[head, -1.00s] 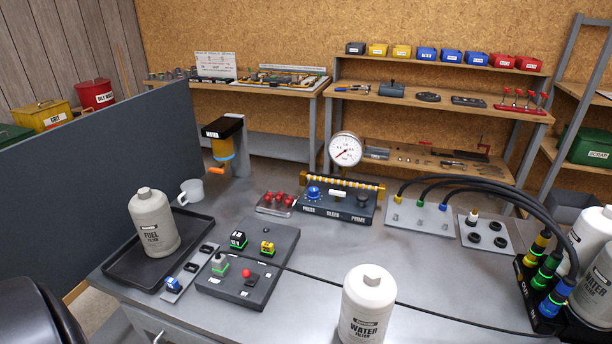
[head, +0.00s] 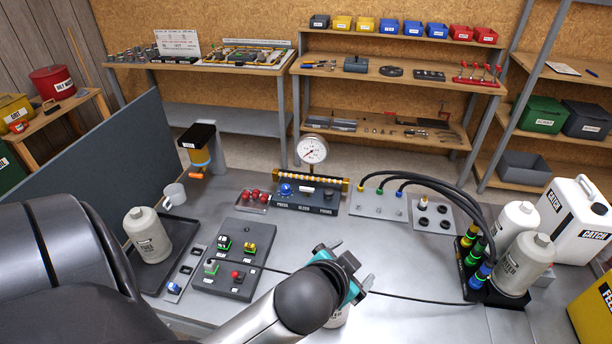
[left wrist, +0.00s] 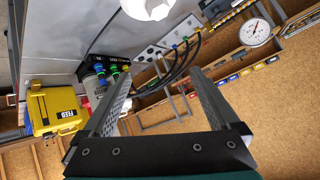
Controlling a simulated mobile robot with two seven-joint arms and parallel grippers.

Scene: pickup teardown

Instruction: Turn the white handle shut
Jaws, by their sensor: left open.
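My left gripper (head: 350,262) is open and empty, right of the panel and apart from the handle. Its two spread fingers also show in the left wrist view (left wrist: 160,75). The handle does not show clearly in that view.
A white water filter (head: 338,317) stands mostly hidden behind my left gripper. A fuel filter (head: 148,236) stands in a black tray (head: 187,228) left of the panel. A dark cable crosses the table from the panel. Hoses and filters stand at right.

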